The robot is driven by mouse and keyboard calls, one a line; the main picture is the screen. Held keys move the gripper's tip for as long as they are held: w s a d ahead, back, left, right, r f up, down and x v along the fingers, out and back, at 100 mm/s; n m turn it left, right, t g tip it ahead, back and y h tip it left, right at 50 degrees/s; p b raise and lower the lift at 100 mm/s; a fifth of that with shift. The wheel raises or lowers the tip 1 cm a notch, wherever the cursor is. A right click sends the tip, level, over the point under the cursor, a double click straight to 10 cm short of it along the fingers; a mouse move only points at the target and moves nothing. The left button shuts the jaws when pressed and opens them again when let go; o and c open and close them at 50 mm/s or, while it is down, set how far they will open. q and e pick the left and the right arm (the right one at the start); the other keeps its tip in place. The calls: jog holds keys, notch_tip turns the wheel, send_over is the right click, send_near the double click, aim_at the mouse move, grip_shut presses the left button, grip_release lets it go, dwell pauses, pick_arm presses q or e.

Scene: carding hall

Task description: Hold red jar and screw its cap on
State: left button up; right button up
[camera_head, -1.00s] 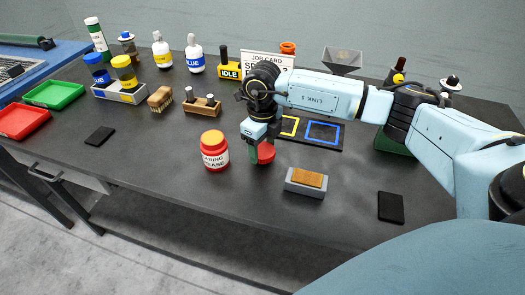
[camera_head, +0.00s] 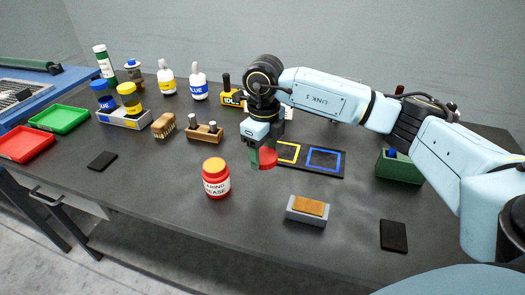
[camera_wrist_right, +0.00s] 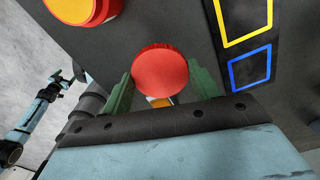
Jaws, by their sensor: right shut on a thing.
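The red jar (camera_head: 216,179) stands upright on the dark table, with an orange-yellow top and a white label. Part of it also shows at the top of the right wrist view (camera_wrist_right: 88,8). My right gripper (camera_head: 263,160) is to the right of the jar and apart from it, pointing down. Its green fingers are shut on the red cap (camera_wrist_right: 160,70), which also shows in the head view (camera_head: 268,157). Whether the cap touches the table is hard to tell.
A grey block with a brown top (camera_head: 307,209) lies right of the jar. Behind stand a wooden holder (camera_head: 205,134), a brush (camera_head: 164,124) and several bottles. The table in front of the jar is clear.

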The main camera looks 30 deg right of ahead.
jog(key=n, duration=0.2)
jog(key=a+n, duration=0.1)
jog(key=shift+s, duration=0.25)
jog(key=s+a+n, duration=0.2)
jog(key=a+n, duration=0.1)
jog(key=n, duration=1.1)
jog(key=s+a+n, duration=0.2)
jog(key=a+n, duration=0.2)
jog(key=n, duration=1)
jog(key=shift+s+a+r, duration=0.3)
jog(key=shift+s+r, duration=0.05)
jog(key=shift+r, duration=0.05)
